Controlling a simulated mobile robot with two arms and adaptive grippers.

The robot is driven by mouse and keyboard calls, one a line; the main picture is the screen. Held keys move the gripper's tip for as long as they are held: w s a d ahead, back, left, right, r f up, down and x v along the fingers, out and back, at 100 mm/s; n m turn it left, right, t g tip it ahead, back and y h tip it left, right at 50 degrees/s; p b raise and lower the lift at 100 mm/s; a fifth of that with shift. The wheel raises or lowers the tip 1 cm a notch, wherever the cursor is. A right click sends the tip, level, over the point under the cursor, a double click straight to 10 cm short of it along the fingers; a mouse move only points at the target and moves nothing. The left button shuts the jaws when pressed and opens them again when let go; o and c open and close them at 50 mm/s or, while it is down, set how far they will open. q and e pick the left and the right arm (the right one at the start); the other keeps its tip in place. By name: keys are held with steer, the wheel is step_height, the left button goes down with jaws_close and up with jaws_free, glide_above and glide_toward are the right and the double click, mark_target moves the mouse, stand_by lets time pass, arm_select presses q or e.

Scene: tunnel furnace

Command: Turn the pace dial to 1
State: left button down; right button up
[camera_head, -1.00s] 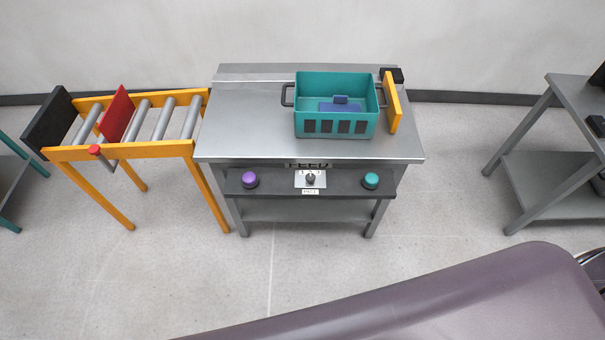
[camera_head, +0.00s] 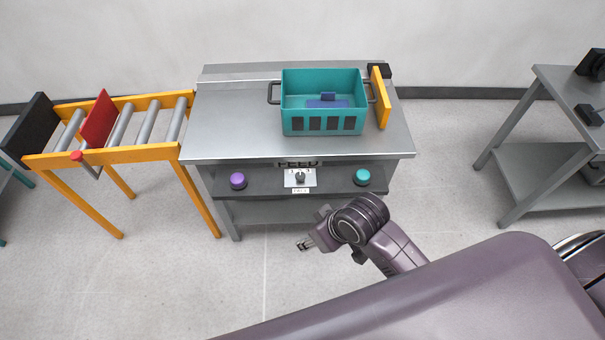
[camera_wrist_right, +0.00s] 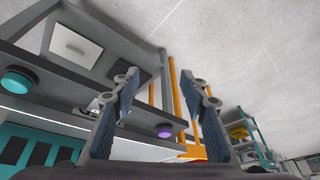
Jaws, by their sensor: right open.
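The pace dial (camera_head: 300,177) is a small dark knob on a white plate, on the dark front panel of the steel table in the head view. Its pointer is too small to read. My right gripper (camera_head: 305,243) is below and in front of the panel, apart from the dial. In the right wrist view the two fingers of my right gripper (camera_wrist_right: 166,88) are spread, with nothing between them. A pale plate shows partly behind one finger there; the knob is not clear. My left gripper is not in view.
A purple button (camera_head: 238,181) and a teal button (camera_head: 363,177) flank the dial. A teal crate (camera_head: 323,123) with a blue item stands on the steel table (camera_head: 225,130). A yellow roller conveyor (camera_head: 130,153) joins at left. Another grey table (camera_head: 545,165) stands right.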

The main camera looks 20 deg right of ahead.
steer(key=w+a+r+n, duration=0.1)
steer(key=w, duration=0.3)
glide_toward(301, 175)
steer(key=shift+x, duration=4)
steer(key=shift+a, duration=0.1)
steer(key=shift+c, duration=0.3)
jaws_close()
